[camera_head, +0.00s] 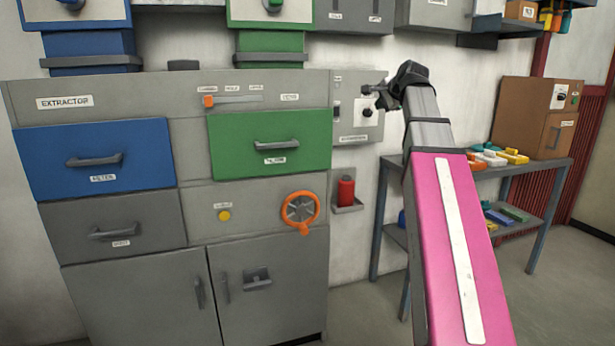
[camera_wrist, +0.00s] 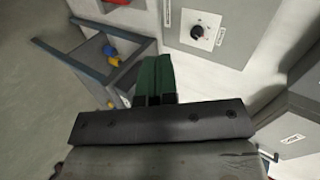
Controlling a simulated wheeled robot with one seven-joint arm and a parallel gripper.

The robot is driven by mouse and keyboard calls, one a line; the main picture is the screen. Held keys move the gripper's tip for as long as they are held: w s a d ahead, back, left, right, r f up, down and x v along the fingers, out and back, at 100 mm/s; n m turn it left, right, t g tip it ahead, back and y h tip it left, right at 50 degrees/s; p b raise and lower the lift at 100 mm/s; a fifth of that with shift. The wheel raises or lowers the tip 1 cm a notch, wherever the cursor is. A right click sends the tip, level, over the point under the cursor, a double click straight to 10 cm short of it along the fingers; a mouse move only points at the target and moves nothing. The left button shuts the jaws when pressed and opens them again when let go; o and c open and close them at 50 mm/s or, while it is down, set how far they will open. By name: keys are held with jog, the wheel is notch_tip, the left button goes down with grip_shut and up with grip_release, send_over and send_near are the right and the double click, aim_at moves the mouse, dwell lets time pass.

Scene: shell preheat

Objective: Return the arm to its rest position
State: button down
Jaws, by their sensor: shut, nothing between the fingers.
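My pink and grey arm reaches up from the bottom right of the head view. My gripper (camera_head: 372,95) is at its far end, in front of a grey wall box (camera_head: 366,128) with a dial. In the wrist view my gripper (camera_wrist: 153,62) shows as two dark green fingers lying side by side, shut with nothing held. The wall box with its black dial also shows in the wrist view (camera_wrist: 212,45), beyond the fingers and to the right. I cannot tell the exact gap between the fingers and the box.
A grey cabinet marked EXTRACTOR (camera_head: 130,98) with a blue drawer (camera_head: 95,160), a green drawer (camera_head: 270,142) and an orange wheel (camera_head: 300,212) stands left. A metal table (camera_head: 545,170) with colored blocks and a brown box (camera_head: 537,118) stands right. Open floor lies at the lower right.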

jog(key=s+a+f+n+g+h, duration=0.1)
jog(key=s+a+f+n+g, duration=0.15)
jog(key=f, duration=1.45)
jog(key=s+a+f+n+g+h, duration=0.1)
jog(key=s+f+n+g, duration=0.15)
jog(key=f, duration=1.55)
jog(key=s+f+n+g, duration=0.2)
jog(key=s+f, duration=0.4)
jog(key=f, duration=0.3)
jog(key=s+a+f+n+g+h, duration=0.1)
jog(key=s+f+n+g, duration=0.1)
jog(key=s+f, duration=0.3)
jog(key=s+a+f+n+g, duration=0.1)
jog(key=s+f+n, duration=0.3)
jog(key=f, duration=0.9)
jog(key=s+g, duration=0.1)
jog(key=s, duration=0.1)
jog(key=shift+s+h, duration=0.3)
